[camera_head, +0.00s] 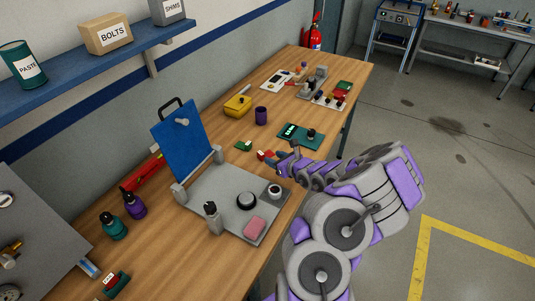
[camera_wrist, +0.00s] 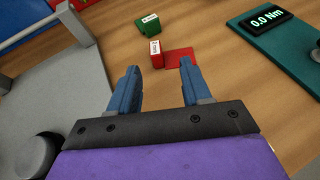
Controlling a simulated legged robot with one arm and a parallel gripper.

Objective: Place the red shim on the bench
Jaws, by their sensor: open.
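The red shim (camera_wrist: 155,56) is a small red block with a white label, standing on the wooden bench (camera_wrist: 215,30) in the wrist view. A flat red patch (camera_wrist: 181,59) lies right beside it. In the head view the red shim (camera_head: 263,155) shows small, just left of my gripper (camera_head: 281,154). My gripper (camera_wrist: 158,66) is open and empty, its two blue fingers pointing toward the red shim. The shim lies just beyond the fingertips, roughly between their lines. I cannot tell the height of the fingers above the bench.
A green labelled block (camera_wrist: 148,24) is just beyond the red shim. A teal device with a digital readout (camera_wrist: 266,20) is at the right. A grey fixture plate (camera_head: 225,196) with a blue upright panel (camera_head: 184,140) stands at the left.

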